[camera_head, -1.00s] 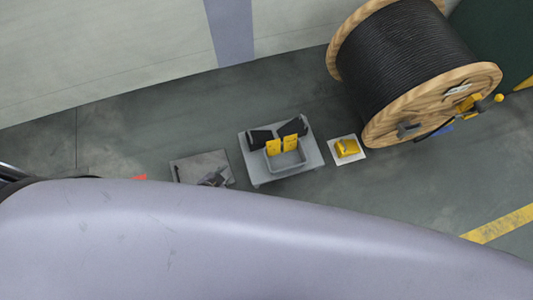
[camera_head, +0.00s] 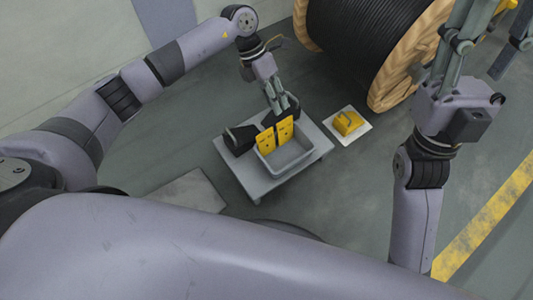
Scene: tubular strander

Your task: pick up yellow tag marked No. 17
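Two yellow tags, a left one (camera_head: 266,142) and a right one (camera_head: 285,131), stand upright side by side at the grey bin (camera_head: 289,160) on a low grey stand (camera_head: 248,183). Their markings are too small to read, so I cannot tell which is No. 17. My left gripper (camera_head: 281,104) reaches down from above, its fingers just behind the tags' top edges beside black pieces. Whether it touches a tag or how far it is open is unclear. My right gripper (camera_head: 470,25) is at the upper right, far from the tags, its fingers partly cut off by the top edge.
A yellow object (camera_head: 347,122) lies on a white sheet right of the stand. A large wooden reel (camera_head: 408,62) of black cable stands behind it. A flat grey plate (camera_head: 187,191) lies left of the stand. A yellow floor line (camera_head: 490,213) runs at right.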

